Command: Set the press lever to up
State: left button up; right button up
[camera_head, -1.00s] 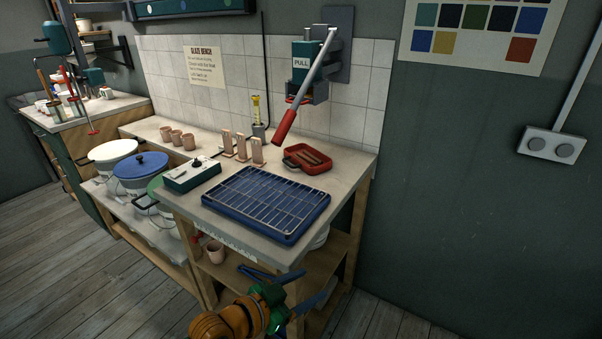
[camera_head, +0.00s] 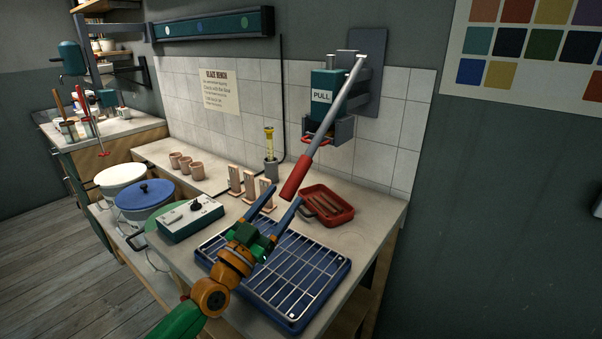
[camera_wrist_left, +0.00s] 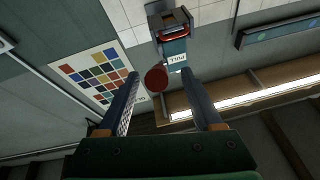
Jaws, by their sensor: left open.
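The press (camera_head: 330,95) is a teal and grey body marked PULL, fixed to the tiled wall. Its lever (camera_head: 322,132) is a grey rod that slants down to the left and ends in a red grip (camera_head: 295,178). My left gripper (camera_head: 281,203) is open, with its two blue fingers pointing up just below the red grip. In the left wrist view the round red grip end (camera_wrist_left: 156,78) shows between the open fingers (camera_wrist_left: 165,90), beyond or near their tips; contact cannot be told. The press (camera_wrist_left: 172,40) is behind it. My right gripper is not in view.
A blue tray with a wire rack (camera_head: 300,275) lies below my left arm. A red tray (camera_head: 328,205) is right of the fingers. Wooden stands (camera_head: 250,188) and a teal control box (camera_head: 190,217) are to the left.

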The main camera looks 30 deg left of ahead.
aim_at(295, 179)
pick_arm(q)
jog(key=shift+w+d+r, duration=0.15)
jog(key=shift+d+r, duration=0.05)
jog(key=shift+r, duration=0.4)
jog(key=shift+w+d+r, duration=0.1)
jog(key=shift+d+r, duration=0.05)
jog(key=shift+r, duration=0.45)
jog(key=x, duration=0.3)
jog(key=shift+w+f, duration=0.25)
jog(key=shift+w, duration=0.15)
jog(key=shift+w+r, duration=0.1)
jog(key=shift+w, duration=0.4)
jog(key=shift+s+r, duration=0.1)
jog(key=shift+s, duration=0.1)
grip_shut()
